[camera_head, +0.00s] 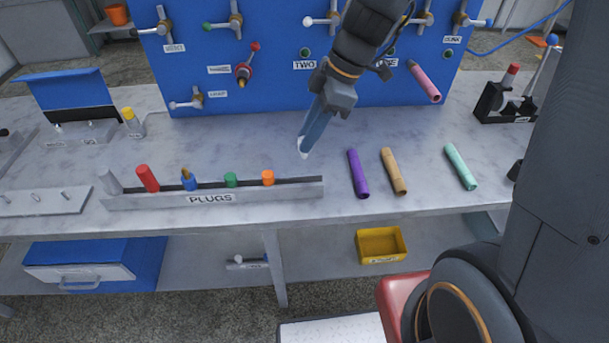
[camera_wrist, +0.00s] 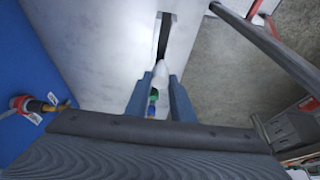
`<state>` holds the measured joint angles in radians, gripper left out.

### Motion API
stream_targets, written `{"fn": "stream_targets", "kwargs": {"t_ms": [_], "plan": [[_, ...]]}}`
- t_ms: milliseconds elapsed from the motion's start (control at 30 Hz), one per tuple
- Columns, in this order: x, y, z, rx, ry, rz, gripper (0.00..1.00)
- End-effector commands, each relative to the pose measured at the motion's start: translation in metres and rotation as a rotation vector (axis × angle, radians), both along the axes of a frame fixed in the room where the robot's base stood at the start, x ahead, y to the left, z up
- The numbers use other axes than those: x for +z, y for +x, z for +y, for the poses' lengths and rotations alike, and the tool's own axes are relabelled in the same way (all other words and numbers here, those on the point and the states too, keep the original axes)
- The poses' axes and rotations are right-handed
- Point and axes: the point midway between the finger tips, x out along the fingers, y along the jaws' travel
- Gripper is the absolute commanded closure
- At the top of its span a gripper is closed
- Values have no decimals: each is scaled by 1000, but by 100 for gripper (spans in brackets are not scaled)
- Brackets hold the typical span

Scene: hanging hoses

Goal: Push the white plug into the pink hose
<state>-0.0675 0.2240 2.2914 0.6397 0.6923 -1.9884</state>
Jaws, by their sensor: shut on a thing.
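My gripper (camera_head: 306,143) is shut on the white plug (camera_head: 303,151) and holds it above the bench, just behind the right end of the plug rack. In the wrist view my gripper (camera_wrist: 159,88) has the white plug (camera_wrist: 160,71) between its two blue fingers, its pale end sticking out past them. The pink hose (camera_head: 424,82) hangs at the right of the blue panel, slanting down to the right with its open end low. It is up and to the right of my gripper, well apart from it. The wrist view does not show the pink hose.
The rack marked PLUGS (camera_head: 255,196) holds red, blue, green and orange plugs. Purple (camera_head: 357,174), tan (camera_head: 393,172) and mint (camera_head: 460,167) hoses lie on the bench at the right. Valves and fittings stick out from the blue panel (camera_head: 290,85). A black holder (camera_head: 497,104) stands at the far right.

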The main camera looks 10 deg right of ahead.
Motion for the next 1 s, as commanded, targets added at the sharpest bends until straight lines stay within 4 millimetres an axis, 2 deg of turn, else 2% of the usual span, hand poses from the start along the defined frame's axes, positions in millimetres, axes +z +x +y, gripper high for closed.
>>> {"fn": "stream_targets", "kwargs": {"t_ms": [133,400,633,900,1000], "plan": [[-7,0,-1,-3,0,2,100],[-48,0,-2,-7,-1,5,100],[-65,0,-2,-8,0,2,100],[-96,1,-2,-7,-1,2,100],[-97,1,-2,-6,-1,0,100]]}}
